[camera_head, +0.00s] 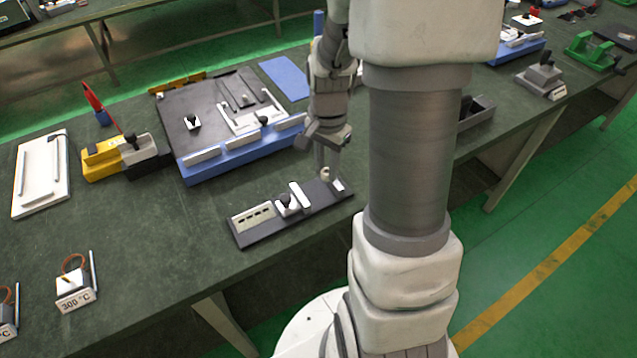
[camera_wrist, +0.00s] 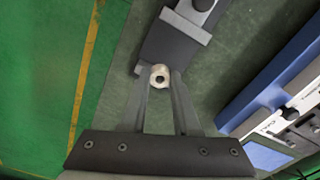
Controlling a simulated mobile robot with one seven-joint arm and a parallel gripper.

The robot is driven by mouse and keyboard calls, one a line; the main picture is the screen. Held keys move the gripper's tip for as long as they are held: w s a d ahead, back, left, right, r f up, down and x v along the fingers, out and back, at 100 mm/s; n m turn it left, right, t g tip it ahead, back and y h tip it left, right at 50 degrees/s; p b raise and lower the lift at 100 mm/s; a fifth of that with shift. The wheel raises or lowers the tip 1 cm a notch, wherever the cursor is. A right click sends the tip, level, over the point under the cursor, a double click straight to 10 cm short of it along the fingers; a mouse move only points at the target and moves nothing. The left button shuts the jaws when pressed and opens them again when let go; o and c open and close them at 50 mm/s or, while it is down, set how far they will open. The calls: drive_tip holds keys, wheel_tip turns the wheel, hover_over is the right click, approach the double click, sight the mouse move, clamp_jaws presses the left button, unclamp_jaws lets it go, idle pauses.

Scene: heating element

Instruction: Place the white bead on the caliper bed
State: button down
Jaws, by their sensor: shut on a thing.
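The white bead (camera_wrist: 160,76), a small pale ring with a dark hole, sits between the two fingertips of my gripper (camera_wrist: 160,78) in the wrist view. The gripper is shut on it. The caliper (camera_head: 290,212) is a long dark plate with white blocks and a black knob, lying near the table's front edge in the head view. My gripper (camera_head: 327,174) is over its right end. In the wrist view the end of the dark plate (camera_wrist: 168,45) and a grey block (camera_wrist: 184,24) lie just beyond the bead. I cannot tell whether the bead touches the plate.
A blue-sided fixture with a dark top (camera_head: 195,105) stands behind the caliper. A yellow device (camera_head: 102,158) and a white board (camera_head: 40,175) are to the left. A 300 °C block (camera_head: 75,285) stands at front left. Table between them is clear.

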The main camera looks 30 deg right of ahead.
sight(319, 193)
drive_tip(key=shift+w+a+f, duration=0.2)
drive_tip(key=shift+a+f, duration=0.35)
drive_tip(key=shift+a, duration=0.2)
drive_tip(key=shift+f+b, duration=0.35)
drive_tip(key=shift+f, duration=1.6)
drive_tip(key=shift+f, duration=0.15)
drive_tip(key=c, duration=0.7)
unclamp_jaws()
drive_tip(key=shift+o, duration=0.2)
